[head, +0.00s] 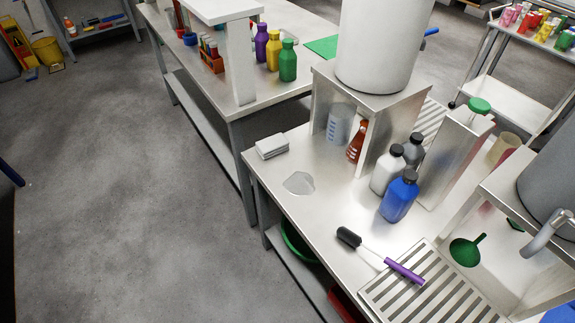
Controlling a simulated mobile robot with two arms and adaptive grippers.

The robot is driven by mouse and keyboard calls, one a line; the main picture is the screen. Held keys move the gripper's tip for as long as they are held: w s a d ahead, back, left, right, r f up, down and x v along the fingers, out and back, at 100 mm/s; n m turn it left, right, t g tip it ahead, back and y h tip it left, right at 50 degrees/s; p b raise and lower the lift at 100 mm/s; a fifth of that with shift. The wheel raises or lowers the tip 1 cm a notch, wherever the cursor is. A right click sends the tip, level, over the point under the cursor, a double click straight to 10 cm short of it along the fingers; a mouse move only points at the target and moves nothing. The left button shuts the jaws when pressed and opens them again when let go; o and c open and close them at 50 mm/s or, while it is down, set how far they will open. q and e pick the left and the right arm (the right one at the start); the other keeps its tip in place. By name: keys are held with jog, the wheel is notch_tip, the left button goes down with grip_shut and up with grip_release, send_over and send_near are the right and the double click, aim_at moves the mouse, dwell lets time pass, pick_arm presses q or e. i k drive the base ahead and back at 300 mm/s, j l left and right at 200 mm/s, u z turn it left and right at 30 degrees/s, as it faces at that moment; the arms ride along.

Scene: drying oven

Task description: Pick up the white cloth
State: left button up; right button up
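The white cloth (271,150) lies on the near metal table, close to its left edge. It looks folded into a small flat stack, and nothing lies on top of it. Neither of my grippers shows in the head view.
A clear puddle (299,183) lies just in front of the cloth. To the right are a metal stand (372,92) bearing a white tank (380,40), and a blue bottle (399,196). A brush (405,271) lies nearer, partly over a slatted grate (420,306). Open floor (120,200) is at left.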

aim_at(268, 149)
jog(key=i+j+z, duration=0.9)
jog(key=j, duration=0.15)
